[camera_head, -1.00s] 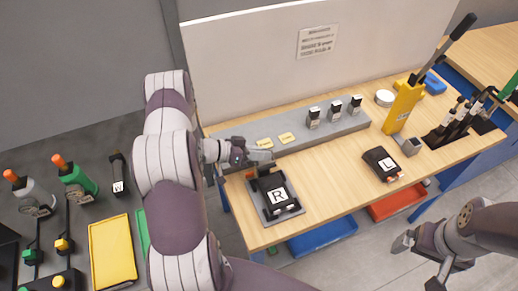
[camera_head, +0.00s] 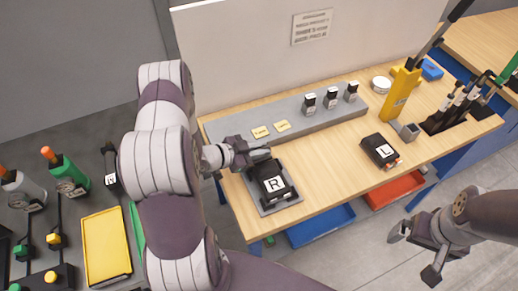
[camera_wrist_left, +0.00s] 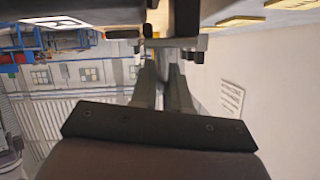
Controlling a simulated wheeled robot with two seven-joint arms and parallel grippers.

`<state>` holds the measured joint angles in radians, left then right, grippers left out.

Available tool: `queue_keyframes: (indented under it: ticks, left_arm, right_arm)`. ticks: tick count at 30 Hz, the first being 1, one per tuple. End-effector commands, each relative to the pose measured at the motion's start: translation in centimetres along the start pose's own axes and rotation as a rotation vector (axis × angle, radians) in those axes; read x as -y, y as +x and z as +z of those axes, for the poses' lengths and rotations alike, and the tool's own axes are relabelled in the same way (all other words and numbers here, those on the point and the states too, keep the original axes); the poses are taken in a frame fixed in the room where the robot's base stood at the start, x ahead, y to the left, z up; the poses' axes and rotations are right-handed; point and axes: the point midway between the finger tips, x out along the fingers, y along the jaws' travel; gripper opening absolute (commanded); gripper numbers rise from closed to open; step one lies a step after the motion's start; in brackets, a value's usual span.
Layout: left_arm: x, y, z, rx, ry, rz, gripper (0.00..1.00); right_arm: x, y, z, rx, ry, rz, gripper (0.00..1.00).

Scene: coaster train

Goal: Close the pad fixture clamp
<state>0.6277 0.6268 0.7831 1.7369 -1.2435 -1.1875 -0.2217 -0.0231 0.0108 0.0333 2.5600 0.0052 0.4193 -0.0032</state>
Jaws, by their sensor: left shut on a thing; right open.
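The pad fixture is a grey tray (camera_head: 280,205) at the left front of the wooden table. A black pad marked R (camera_head: 272,183) sits in it. My left gripper (camera_head: 262,155) is at the back edge of this fixture. In the left wrist view its two fingers (camera_wrist_left: 165,62) are close together at a grey bar with dark ends (camera_wrist_left: 175,43), which looks like the clamp handle. The clamp itself is small and partly hidden by the gripper, so its exact angle is unclear. My right gripper (camera_head: 415,253) is open and empty, off the table's front at lower right.
A black pad marked L (camera_head: 381,150) lies to the right on the table (camera_head: 325,165). A yellow holder (camera_head: 401,93) stands at the right. Bare wood lies between the pads.

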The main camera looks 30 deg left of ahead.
Motion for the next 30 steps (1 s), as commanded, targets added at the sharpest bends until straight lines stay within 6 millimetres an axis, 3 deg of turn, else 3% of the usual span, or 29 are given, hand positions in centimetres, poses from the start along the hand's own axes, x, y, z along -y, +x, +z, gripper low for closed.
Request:
queue_keyframes:
  ticks: [14, 15, 16, 26, 30]
  left_arm:
    - [0.1, 0.0, -0.1, -0.003, 0.013, -0.006, 0.0]
    - [0.1, 0.0, -0.1, -0.003, 0.013, -0.006, 0.25]
    - [0.1, 0.0, -0.1, -0.003, 0.013, -0.006, 0.35]
    - [0.1, -0.2, 0.0, -0.002, 0.011, -0.006, 0.35]
    - [0.1, -1.9, 0.1, -0.001, 0.011, -0.009, 0.35]
  right_arm:
    - [0.0, 0.1, 0.0, 0.0, 0.0, 0.0, 1.0]
    - [0.0, 0.1, 0.0, 0.0, 0.0, 0.0, 1.0]
    - [0.0, 0.1, 0.0, 0.0, 0.0, 0.0, 1.0]
    - [0.0, 0.1, 0.0, 0.0, 0.0, 0.0, 1.0]
    - [0.0, 0.6, 0.1, 0.0, 0.0, 0.0, 1.0]
